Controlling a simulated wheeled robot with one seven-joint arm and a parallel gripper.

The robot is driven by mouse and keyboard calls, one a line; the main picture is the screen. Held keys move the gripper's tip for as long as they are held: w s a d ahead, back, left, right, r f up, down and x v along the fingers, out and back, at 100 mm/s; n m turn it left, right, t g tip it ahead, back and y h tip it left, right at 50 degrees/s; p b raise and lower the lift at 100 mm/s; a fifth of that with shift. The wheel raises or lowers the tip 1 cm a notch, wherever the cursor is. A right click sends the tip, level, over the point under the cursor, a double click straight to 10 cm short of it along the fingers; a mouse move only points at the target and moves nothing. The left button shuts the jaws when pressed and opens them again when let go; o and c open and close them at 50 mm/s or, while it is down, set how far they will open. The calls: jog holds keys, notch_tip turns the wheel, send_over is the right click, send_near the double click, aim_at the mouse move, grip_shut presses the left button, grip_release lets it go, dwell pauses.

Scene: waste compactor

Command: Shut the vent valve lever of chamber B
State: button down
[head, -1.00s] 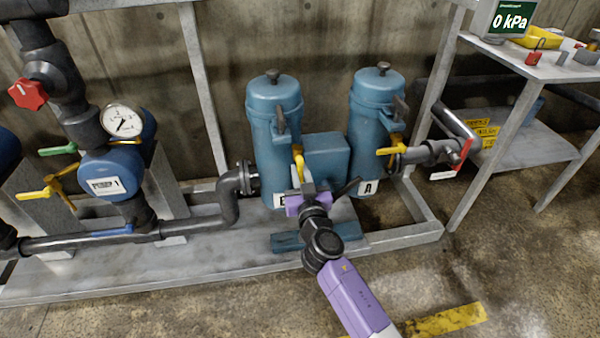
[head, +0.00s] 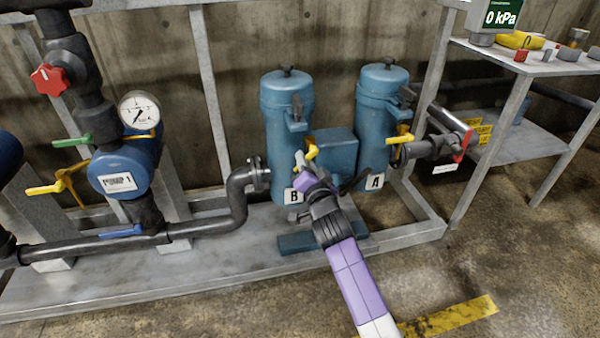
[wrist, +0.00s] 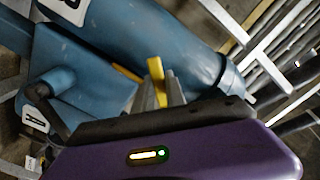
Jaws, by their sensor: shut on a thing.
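Chamber B is the left blue cylinder (head: 286,100), with a "B" label (head: 293,196) low on its front. Its yellow vent valve lever (head: 311,148) is at the cylinder's lower right front, partly hidden by my gripper (head: 300,160). In the wrist view the yellow lever (wrist: 156,69) sits between the two grey fingertips (wrist: 160,92). My gripper is shut on it, with the hand tilted. The lever's exact angle is hard to tell.
Chamber A (head: 382,95) stands close on the right with its own yellow lever (head: 400,139). A blue box (head: 333,150) sits between the chambers. A dark pipe (head: 238,195) runs left of B. A metal table (head: 540,65) stands at the right.

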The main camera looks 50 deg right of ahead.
jog(key=shift+w+a+m+b, duration=0.15)
jog(key=shift+a+m+b, duration=0.05)
jog(key=shift+m+b, duration=0.65)
jog(key=m, duration=0.1)
jog(key=m+b, duration=0.1)
jog(key=r+m+b, duration=0.1)
jog(key=shift+w+a, duration=0.15)
jog(key=shift+a, duration=0.1)
jog(key=shift+a+r+m+b, duration=0.1)
jog(key=shift+r+m+b, duration=0.3)
jog(key=shift+m, duration=0.4)
jog(key=shift+d+r+m+b, duration=0.1)
jog(key=shift+r+m+b, duration=0.1)
jog(key=shift+m+b, duration=0.5)
jog(key=shift+a+r+m+b, duration=0.1)
jog(key=shift+r+m+b, duration=0.2)
jog(key=shift+m, duration=0.65)
jog(key=c, duration=1.4)
grip_release()
jog(key=shift+p+v, duration=0.7)
jog(key=shift+v, duration=3.15)
